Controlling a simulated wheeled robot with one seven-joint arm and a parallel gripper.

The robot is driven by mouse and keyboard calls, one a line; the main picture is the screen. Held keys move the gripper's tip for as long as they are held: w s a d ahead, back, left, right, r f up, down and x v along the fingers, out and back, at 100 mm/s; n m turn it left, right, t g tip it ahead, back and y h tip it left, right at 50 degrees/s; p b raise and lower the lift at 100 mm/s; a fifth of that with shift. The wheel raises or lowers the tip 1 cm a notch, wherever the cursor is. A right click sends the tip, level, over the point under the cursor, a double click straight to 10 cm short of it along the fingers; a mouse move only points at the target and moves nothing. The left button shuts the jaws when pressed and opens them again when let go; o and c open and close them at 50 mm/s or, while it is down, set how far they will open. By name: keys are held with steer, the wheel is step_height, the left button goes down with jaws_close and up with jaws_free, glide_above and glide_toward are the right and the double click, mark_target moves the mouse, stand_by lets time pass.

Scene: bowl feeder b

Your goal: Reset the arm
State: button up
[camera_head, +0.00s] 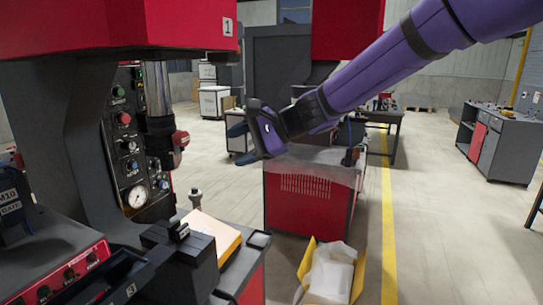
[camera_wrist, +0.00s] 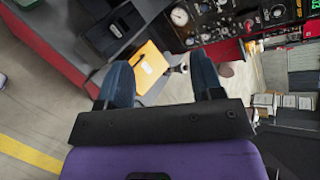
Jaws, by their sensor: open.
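My purple arm (camera_head: 385,70) reaches in from the upper right of the head view. My gripper (camera_head: 242,138) is at its end, above the floor between the press machine (camera_head: 70,120) and a red cabinet (camera_head: 310,200). In the wrist view my gripper (camera_wrist: 163,82) shows two dark blue fingers spread well apart, with nothing between them held. Beyond the fingers lies an orange-yellow folder or box with a white label (camera_wrist: 148,68), which also shows on the machine's side in the head view (camera_head: 212,240).
The press has a control panel (camera_head: 128,140) with knobs and a gauge. A yellow bin (camera_head: 310,270) with white bags stands on the floor in front of the red cabinet. A grey workbench (camera_head: 500,145) stands at right. Floor right of the yellow line is mostly clear.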

steer(key=s+d+n+t+h, duration=0.1)
steer(key=s+d+h, duration=0.3)
steer(key=s+d, duration=0.5)
steer(key=s+d+n+t+h, duration=0.1)
steer(key=s+d+n+h, duration=0.3)
steer(key=s+d, duration=0.5)
steer(key=s+d+n+t+h, duration=0.1)
steer(key=s+d+n+h, duration=0.2)
steer(key=s+d, duration=0.6)
steer(key=d+h, duration=0.1)
steer(key=d, duration=0.9)
steer(key=shift+s+f+h, duration=0.25)
steer(key=shift+s+h, duration=0.05)
